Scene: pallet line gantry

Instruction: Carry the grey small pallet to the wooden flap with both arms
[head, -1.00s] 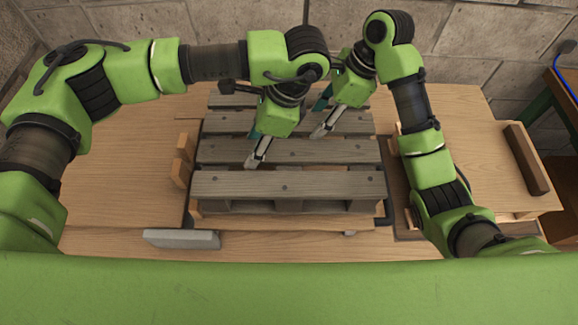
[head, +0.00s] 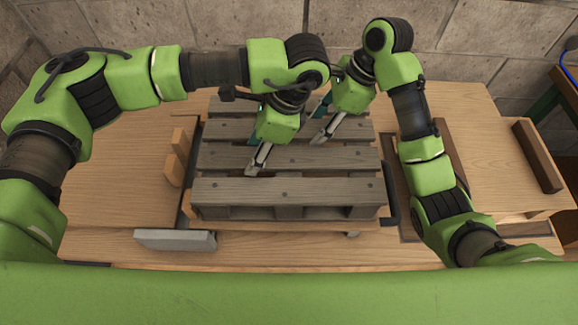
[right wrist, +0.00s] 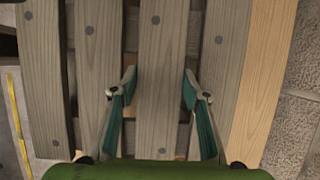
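The grey small pallet (head: 285,193), made of weathered slats, lies level in the middle of the head view. My left gripper (head: 258,158) points down at a middle slat, left of centre; its fingers are partly hidden. My right gripper (head: 323,132) reaches down at a slat farther back. In the right wrist view, the right gripper's two fingers (right wrist: 159,95) sit against both edges of one slat (right wrist: 163,40). Both grippers appear closed on the pallet. Light wooden boards lie left (head: 115,190) and right (head: 470,130); I cannot tell which is the flap.
A grey block (head: 175,240) lies at the front left. Small wooden blocks (head: 175,160) stand close to the pallet's left side. A stone wall (head: 210,40) closes off the back.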

